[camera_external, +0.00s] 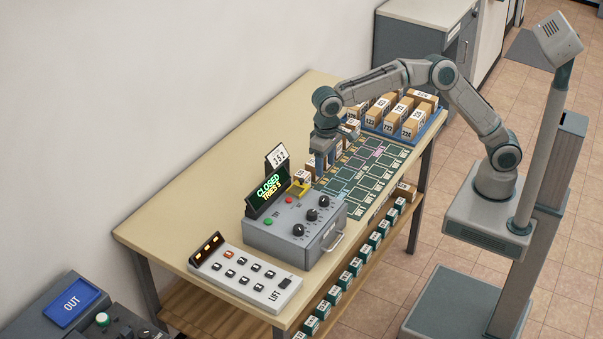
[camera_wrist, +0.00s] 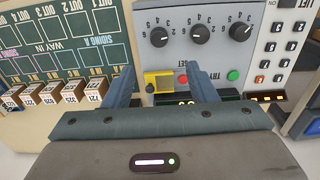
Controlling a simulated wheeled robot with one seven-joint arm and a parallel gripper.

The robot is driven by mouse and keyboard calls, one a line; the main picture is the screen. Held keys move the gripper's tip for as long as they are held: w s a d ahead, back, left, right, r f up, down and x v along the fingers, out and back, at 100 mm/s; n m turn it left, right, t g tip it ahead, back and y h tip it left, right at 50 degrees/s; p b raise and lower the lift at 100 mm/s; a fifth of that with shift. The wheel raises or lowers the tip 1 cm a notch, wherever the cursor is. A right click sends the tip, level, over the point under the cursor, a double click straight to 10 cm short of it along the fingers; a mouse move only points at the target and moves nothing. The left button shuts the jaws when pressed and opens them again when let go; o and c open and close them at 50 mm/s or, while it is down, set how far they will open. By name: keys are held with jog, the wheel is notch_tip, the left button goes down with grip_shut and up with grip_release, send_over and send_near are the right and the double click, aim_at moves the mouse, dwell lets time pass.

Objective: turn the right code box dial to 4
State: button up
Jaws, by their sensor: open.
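The grey code box (camera_external: 275,235) stands on the table with three black dials on its sloping top. The right dial (camera_external: 323,201) is the one farthest from the lift panel; in the upside-down wrist view it is the leftmost dial (camera_wrist: 159,37). Its pointer is too small to read surely. The middle dial (camera_external: 312,214) and left dial (camera_external: 298,230) are beside it. The display (camera_external: 268,192) reads "CLOSED TRIES 3". My gripper (camera_external: 325,167) is open and empty, above the table behind the box's right end. In the wrist view its fingers (camera_wrist: 160,70) are apart from the dials.
A numbered card (camera_external: 277,157) stands behind the display. A yellow piece (camera_external: 299,188) is at the box's back right. Green (camera_external: 268,222) and red (camera_external: 289,200) buttons are on the box. A lift panel (camera_external: 245,275) lies left; a green siding board (camera_external: 365,165) and parcels (camera_external: 405,115) lie right.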

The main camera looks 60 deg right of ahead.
aim_at(324, 198)
notch_tip(324, 198, down, 13)
jog(key=shift+d+p, duration=0.1)
jog(key=shift+p, duration=0.95)
jog(key=c, duration=1)
